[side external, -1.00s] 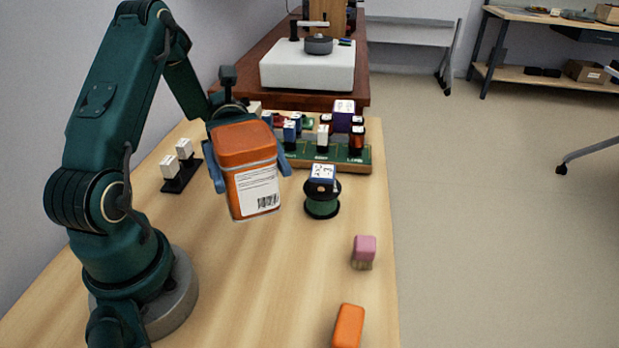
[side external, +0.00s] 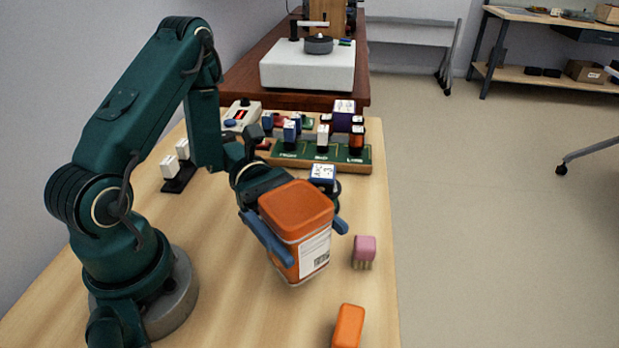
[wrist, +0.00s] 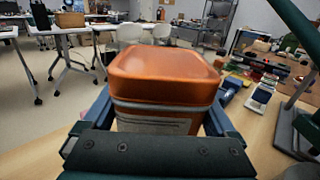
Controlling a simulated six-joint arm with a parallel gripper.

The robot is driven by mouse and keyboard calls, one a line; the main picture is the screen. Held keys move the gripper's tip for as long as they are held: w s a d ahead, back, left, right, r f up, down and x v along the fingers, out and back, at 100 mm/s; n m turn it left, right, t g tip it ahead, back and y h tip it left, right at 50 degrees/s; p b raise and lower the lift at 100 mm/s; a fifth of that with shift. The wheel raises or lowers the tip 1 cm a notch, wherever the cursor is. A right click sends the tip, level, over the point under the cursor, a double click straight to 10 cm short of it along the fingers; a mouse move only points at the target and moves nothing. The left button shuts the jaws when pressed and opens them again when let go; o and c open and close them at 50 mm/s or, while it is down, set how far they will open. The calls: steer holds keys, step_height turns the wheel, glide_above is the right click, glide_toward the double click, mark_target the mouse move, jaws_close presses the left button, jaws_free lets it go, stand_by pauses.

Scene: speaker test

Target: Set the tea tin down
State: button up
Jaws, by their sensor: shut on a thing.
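The tea tin (side external: 297,212) is an orange box with rounded corners, an orange lid and a white label with a barcode. In the side view it is tilted and appears to be above the wooden table (side external: 235,290). My gripper (side external: 300,232) is shut on the tin, with a blue finger on either side of it. In the wrist view the tin (wrist: 165,75) fills the middle between the fingers, its lid facing the camera. The gap between the tin's base and the table is hard to judge.
A pink block (side external: 364,250) and an orange block (side external: 348,326) stand near the table's right edge. A spool with a blue-and-white block (side external: 323,174) is partly hidden behind the tin. A green board (side external: 330,157) with several parts lies farther back. The front middle is clear.

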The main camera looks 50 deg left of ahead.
mark_target(312, 258)
steer(key=shift+f, duration=2.05)
steer(key=shift+f, duration=0.1)
steer(key=o, duration=1.3)
steer(key=a, duration=1.2)
